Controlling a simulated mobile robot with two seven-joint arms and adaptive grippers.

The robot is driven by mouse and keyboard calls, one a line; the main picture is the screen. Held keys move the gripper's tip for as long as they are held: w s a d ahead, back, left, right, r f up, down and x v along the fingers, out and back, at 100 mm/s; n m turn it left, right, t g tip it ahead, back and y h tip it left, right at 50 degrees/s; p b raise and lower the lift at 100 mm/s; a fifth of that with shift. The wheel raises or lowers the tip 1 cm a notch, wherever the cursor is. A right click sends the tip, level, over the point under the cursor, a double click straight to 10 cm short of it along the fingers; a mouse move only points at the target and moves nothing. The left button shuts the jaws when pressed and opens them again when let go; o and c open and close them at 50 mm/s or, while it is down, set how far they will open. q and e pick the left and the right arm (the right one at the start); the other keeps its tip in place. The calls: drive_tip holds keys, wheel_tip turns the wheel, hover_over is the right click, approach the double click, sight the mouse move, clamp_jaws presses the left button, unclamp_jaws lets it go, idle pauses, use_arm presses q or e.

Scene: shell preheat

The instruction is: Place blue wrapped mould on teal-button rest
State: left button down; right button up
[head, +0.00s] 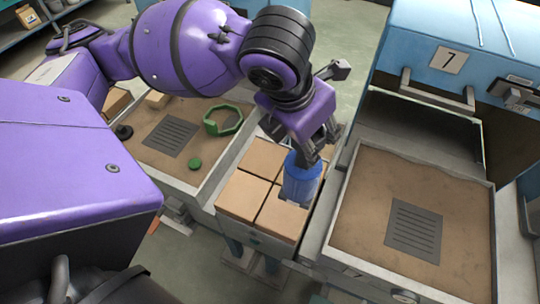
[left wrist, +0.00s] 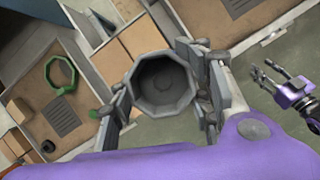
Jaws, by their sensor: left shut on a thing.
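The blue wrapped mould (head: 301,180) is upright between the fingers of my left gripper (head: 306,152), which is shut on it. It is over the row of tan blocks; I cannot tell whether it touches them. In the left wrist view the mould's open top (left wrist: 162,82) shows as a grey octagonal cup between the fingers of the left gripper (left wrist: 163,95). A round green button (head: 195,163) and a green octagonal ring (head: 223,121) are in the left sand tray. I cannot pick out a clearly teal button. My right gripper (left wrist: 283,87) appears open and empty in the left wrist view.
Tan blocks (head: 243,195) fill the middle tray. A dark slotted grate (head: 170,137) lies in the left sand tray and another (head: 414,231) in the right sand tray (head: 365,200). A blue cabinet (head: 430,35) marked 7 stands behind the right tray.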

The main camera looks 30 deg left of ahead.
use_arm(q)
drive_tip(key=w+a+f+b, duration=0.2)
drive_tip(key=shift+a+f, duration=0.1)
drive_tip(key=shift+f, duration=0.2)
drive_tip(key=w+a+f+b, duration=0.1)
drive_tip(key=w+a+f, duration=0.5)
drive_tip(key=a+f, duration=0.2)
drive_tip(key=shift+f, duration=0.95)
use_arm(e)
drive_tip(key=f, duration=0.1)
drive_tip(key=s+d+f, duration=0.1)
drive_tip(key=f, duration=0.1)
drive_tip(key=shift+s+d+f, duration=0.25)
drive_tip(key=shift+d+f, duration=0.05)
drive_tip(key=shift+f, duration=0.05)
use_arm(q)
drive_tip(key=shift+f, duration=0.1)
use_arm(e)
drive_tip(key=shift+r, duration=0.1)
use_arm(q)
drive_tip(key=c, duration=0.9)
unclamp_jaws()
drive_tip(key=shift+s+f, duration=0.1)
drive_tip(key=p+v, duration=0.1)
drive_tip(key=v, duration=1.1)
use_arm(e)
drive_tip(key=shift+w+a+r, duration=0.2)
drive_tip(key=shift+a+r, duration=0.1)
drive_tip(key=shift+r, duration=0.4)
